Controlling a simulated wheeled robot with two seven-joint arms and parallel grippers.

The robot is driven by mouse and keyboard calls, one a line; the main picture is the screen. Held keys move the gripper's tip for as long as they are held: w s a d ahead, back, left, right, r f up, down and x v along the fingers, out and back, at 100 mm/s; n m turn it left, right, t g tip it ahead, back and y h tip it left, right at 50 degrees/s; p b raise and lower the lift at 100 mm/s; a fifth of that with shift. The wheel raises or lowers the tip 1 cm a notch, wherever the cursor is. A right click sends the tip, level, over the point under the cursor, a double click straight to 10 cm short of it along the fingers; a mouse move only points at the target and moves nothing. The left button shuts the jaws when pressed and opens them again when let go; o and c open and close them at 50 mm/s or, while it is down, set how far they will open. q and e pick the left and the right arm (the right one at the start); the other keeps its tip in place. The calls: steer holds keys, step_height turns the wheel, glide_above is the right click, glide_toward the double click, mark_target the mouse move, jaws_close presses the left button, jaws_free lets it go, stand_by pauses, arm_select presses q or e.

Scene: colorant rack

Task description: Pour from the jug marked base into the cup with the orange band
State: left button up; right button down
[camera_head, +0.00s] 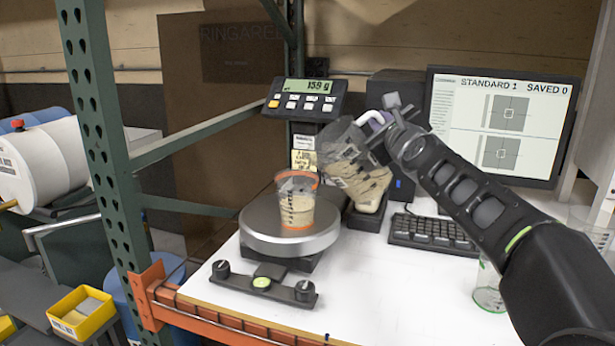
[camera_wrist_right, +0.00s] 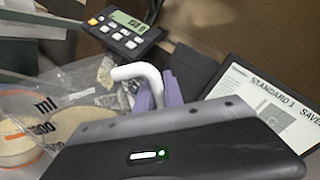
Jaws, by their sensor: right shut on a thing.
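The cup with the orange band (camera_head: 296,205) stands upright on the round scale plate (camera_head: 318,237) and holds beige liquid. My right gripper (camera_head: 380,122) is shut on the white handle of a clear jug (camera_head: 350,165). The jug is tilted left, with its mouth toward the cup and beige liquid inside. I cannot make out a stream or a "base" mark. In the right wrist view, purple finger pads (camera_wrist_right: 166,90) grip the white handle (camera_wrist_right: 140,78), and the jug (camera_wrist_right: 65,110) shows ml markings. The cup's orange rim (camera_wrist_right: 12,124) shows at left. My left gripper is out of view.
The scale display (camera_head: 305,97) reads 159 g. A keyboard (camera_head: 432,234), monitor (camera_head: 500,125) and green-banded clear cup (camera_head: 488,293) are to the right. A rack post (camera_head: 105,130) stands left.

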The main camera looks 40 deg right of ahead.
steer(key=shift+s+d+f+m+b, duration=0.15)
steer(key=shift+f+m+b, duration=0.2)
steer(key=shift+b, duration=0.3)
steer(key=s+d+f+m+b, duration=0.3)
steer(key=d+f+m+b, duration=0.2)
steer(key=f+m+b, duration=0.2)
steer(key=shift+d+f+b, duration=0.3)
steer(key=shift+f+b, duration=0.85)
steer(key=shift+b, duration=0.3)
steer(key=shift+r+m, duration=0.1)
steer(key=shift+m, duration=0.15)
